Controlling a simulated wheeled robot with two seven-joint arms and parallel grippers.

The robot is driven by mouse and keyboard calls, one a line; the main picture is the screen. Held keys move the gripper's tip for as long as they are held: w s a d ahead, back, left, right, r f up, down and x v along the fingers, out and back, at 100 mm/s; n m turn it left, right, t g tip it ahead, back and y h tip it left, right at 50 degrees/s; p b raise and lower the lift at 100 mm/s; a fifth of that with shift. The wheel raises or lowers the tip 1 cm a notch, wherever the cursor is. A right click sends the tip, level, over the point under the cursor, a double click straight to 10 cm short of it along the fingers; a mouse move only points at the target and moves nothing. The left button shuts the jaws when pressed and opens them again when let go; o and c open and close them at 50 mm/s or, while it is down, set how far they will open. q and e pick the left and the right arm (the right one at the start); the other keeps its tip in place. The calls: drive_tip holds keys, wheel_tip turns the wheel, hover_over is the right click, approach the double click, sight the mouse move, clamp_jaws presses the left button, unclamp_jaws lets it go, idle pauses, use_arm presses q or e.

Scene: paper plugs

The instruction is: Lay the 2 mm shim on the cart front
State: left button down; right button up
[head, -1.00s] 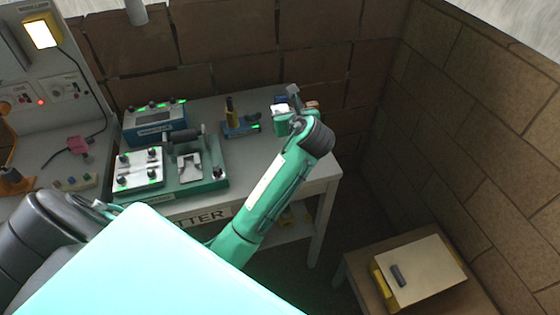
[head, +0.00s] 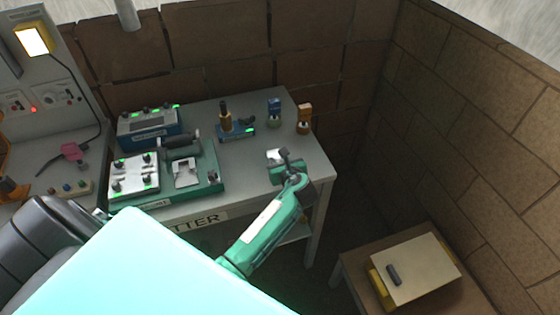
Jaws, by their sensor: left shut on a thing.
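My left gripper (head: 284,161) is over the right front part of the grey workbench (head: 245,165), at the end of my green wrist. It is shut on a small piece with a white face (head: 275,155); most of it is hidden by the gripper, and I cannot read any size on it. My right gripper is not in view.
A green fixture (head: 205,189) with a white panel and a blue box (head: 150,125) stand on the bench's left. A blue holder (head: 238,132) stands behind the middle. Brick walls close the back and right.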

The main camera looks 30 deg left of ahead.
use_arm(q)
drive_tip(key=shift+f, duration=0.25)
drive_tip(key=c, duration=1.1)
unclamp_jaws()
drive_tip(key=shift+r, duration=0.25)
drive_tip(key=b+v, duration=0.1)
drive_tip(key=v, duration=1.1)
